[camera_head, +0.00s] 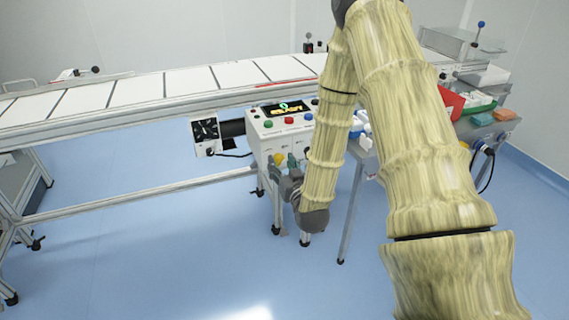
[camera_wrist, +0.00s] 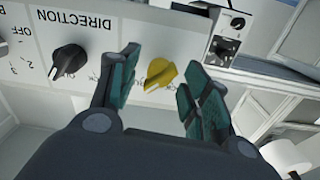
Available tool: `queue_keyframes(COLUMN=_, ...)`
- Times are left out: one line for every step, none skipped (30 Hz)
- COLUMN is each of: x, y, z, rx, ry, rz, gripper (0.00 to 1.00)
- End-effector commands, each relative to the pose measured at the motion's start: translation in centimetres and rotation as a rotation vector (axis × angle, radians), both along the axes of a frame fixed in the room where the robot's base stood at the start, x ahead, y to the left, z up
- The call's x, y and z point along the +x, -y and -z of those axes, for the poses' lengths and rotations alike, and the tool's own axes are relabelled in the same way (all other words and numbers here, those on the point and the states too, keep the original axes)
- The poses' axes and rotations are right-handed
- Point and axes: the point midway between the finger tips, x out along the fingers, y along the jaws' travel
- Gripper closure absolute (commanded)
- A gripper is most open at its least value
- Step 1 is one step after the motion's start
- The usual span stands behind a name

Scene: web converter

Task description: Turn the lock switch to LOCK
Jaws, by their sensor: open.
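The yellow rotary knob (camera_wrist: 160,73), which looks like the lock switch, sits on the white front panel. Its narrow pointer end is turned to the lower left in the wrist view. My gripper (camera_wrist: 161,66) is open, with one teal finger pad on each side of the knob. No contact shows. In the head view my gripper (camera_head: 286,166) is at the front of the control box (camera_head: 262,146), and the yellow knob (camera_head: 279,158) shows just beside the fingers.
A black knob (camera_wrist: 69,60) labelled DIRECTION, upside down, is left of my gripper. The box top carries a lit display (camera_head: 284,108) and coloured buttons. A conveyor (camera_head: 130,95) runs behind. Blue floor (camera_head: 150,240) is open in front.

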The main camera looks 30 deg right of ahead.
Motion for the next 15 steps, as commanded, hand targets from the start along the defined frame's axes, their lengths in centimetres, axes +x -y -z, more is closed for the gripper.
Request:
queue_keyframes(x=0.21, y=0.05, z=-0.01, rx=0.000, ry=0.000, rz=0.000, gripper=0.53)
queue_keyframes(x=0.30, y=0.07, z=-0.01, rx=0.000, ry=0.000, rz=0.000, gripper=0.53)
queue_keyframes(x=0.38, y=0.10, z=-0.02, rx=0.000, ry=0.000, rz=0.000, gripper=0.53)
queue_keyframes(x=0.42, y=0.11, z=-0.02, rx=0.000, ry=0.000, rz=0.000, gripper=0.53)
queue_keyframes(x=0.43, y=0.13, z=-0.02, rx=0.000, ry=0.000, rz=0.000, gripper=0.53)
queue_keyframes(x=0.44, y=0.13, z=-0.02, rx=0.000, ry=0.000, rz=0.001, gripper=0.53)
queue_keyframes(x=0.44, y=0.13, z=-0.02, rx=0.000, ry=0.000, rz=0.001, gripper=0.53)
queue_keyframes(x=0.43, y=0.14, z=-0.02, rx=0.000, ry=0.000, rz=0.001, gripper=0.53)
queue_keyframes(x=0.42, y=0.13, z=-0.02, rx=0.000, ry=0.000, rz=0.001, gripper=0.53)
queue_keyframes(x=0.42, y=0.13, z=-0.02, rx=0.000, ry=0.000, rz=0.001, gripper=0.53)
queue_keyframes(x=0.42, y=0.13, z=-0.02, rx=0.000, ry=0.000, rz=0.001, gripper=0.53)
queue_keyframes(x=0.41, y=0.13, z=-0.02, rx=0.000, ry=0.000, rz=0.001, gripper=0.60)
queue_keyframes(x=0.41, y=0.14, z=-0.02, rx=0.000, ry=0.000, rz=0.001, gripper=0.65)
queue_keyframes(x=0.41, y=0.14, z=-0.02, rx=0.000, ry=0.000, rz=0.001, gripper=0.71)
queue_keyframes(x=0.40, y=0.14, z=-0.02, rx=0.000, ry=0.000, rz=0.001, gripper=0.78)
